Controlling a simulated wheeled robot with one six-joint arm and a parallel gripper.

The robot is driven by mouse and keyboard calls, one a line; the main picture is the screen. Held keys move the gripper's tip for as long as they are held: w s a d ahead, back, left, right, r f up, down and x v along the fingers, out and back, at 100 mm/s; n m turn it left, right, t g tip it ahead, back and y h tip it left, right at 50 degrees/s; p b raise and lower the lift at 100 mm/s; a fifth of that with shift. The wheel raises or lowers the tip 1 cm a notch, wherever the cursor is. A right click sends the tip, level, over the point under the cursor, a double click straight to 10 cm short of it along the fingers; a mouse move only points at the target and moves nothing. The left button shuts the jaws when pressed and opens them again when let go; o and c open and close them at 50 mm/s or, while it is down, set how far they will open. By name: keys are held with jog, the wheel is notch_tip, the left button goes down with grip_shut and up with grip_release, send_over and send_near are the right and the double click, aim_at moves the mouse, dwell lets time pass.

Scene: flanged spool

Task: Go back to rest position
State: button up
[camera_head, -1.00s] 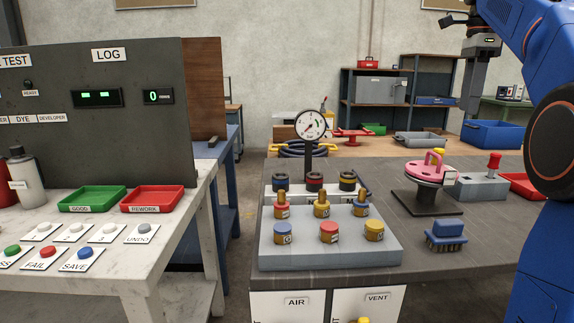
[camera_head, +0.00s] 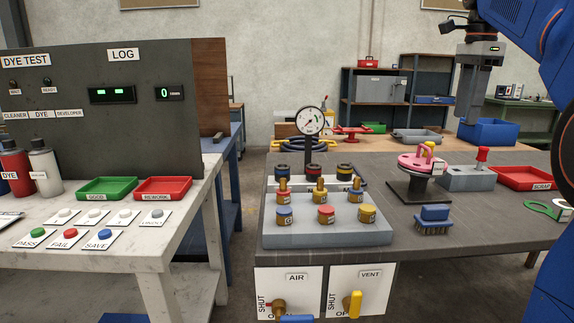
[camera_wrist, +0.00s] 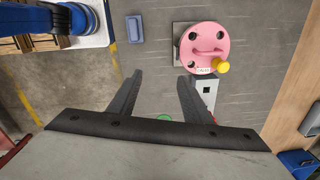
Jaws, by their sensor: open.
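My gripper (camera_head: 472,98) hangs pointing down at the upper right of the head view, above the far side of the dark workbench (camera_head: 415,238). In the wrist view its two black fingers (camera_wrist: 160,98) stand apart with nothing between them. The pink flanged spool (camera_head: 417,162) sits on a dark stand on the bench, with a yellow knob on it. It also shows in the wrist view (camera_wrist: 203,48), beyond the fingertips and apart from them.
A test table (camera_head: 120,248) with buttons stands at left. A floor gap separates the two.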

jog(key=s+a+f+n+t, duration=0.1)
jog(key=s+a+f+n, duration=0.3)
jog(key=s+f, duration=0.5)
jog(key=s+a+f+n+t, duration=0.1)
jog(key=s+a+f+n, duration=0.4)
jog(key=s+f+n, duration=0.4)
jog(key=s+a+f+n+t, duration=0.2)
jog(key=s+a+f+n, duration=0.2)
jog(key=f, duration=1.6)
jog(key=s+n, duration=0.3)
jog(key=s, duration=0.3)
jog(key=shift+a, duration=0.35)
